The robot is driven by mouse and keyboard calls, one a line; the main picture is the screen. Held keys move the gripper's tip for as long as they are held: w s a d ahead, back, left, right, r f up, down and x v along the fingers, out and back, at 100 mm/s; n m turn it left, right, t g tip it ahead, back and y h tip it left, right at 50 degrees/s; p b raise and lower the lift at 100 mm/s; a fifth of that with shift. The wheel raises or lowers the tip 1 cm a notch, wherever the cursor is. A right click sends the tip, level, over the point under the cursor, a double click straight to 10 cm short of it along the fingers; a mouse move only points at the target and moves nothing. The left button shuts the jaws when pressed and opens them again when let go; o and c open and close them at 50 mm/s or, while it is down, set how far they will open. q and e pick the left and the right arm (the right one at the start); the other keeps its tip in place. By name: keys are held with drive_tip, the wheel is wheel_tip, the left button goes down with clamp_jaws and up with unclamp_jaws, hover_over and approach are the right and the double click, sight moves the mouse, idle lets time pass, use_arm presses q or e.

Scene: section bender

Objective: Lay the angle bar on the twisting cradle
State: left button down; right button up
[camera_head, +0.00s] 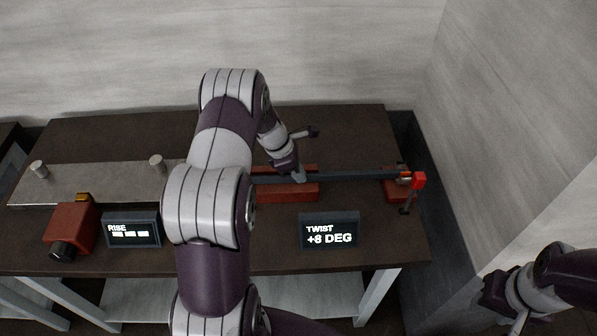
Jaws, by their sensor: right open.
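The angle bar (355,176) is a long dark bar. It runs left to right above the red blocks of the twisting cradle (290,193), with its right end near the far red block (395,194) and a bright red knob (419,180). My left arm hides the bar's left end. I cannot tell whether the bar touches the blocks. My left gripper (298,175) points down at the bar over the left red block; whether its fingers are closed on it is too small to tell. My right gripper (516,324) is open, low at the right, away from the table.
A display (329,231) at the front reads TWIST +8 DEG. A RISE display (131,230), a red block with a dark knob (71,230) and a pale plate with pegs (100,181) are at the left. A wall stands behind and to the right.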

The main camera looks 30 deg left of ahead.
use_arm(q)
drive_tip(key=shift+f, duration=0.4)
idle(0.4)
drive_tip(key=c, duration=1.2)
unclamp_jaws()
drive_tip(key=shift+c, duration=0.2)
drive_tip(key=b+v, duration=0.2)
drive_tip(key=v, duration=1)
drive_tip(key=shift+r, duration=0.35)
drive_tip(key=shift+s, duration=0.1)
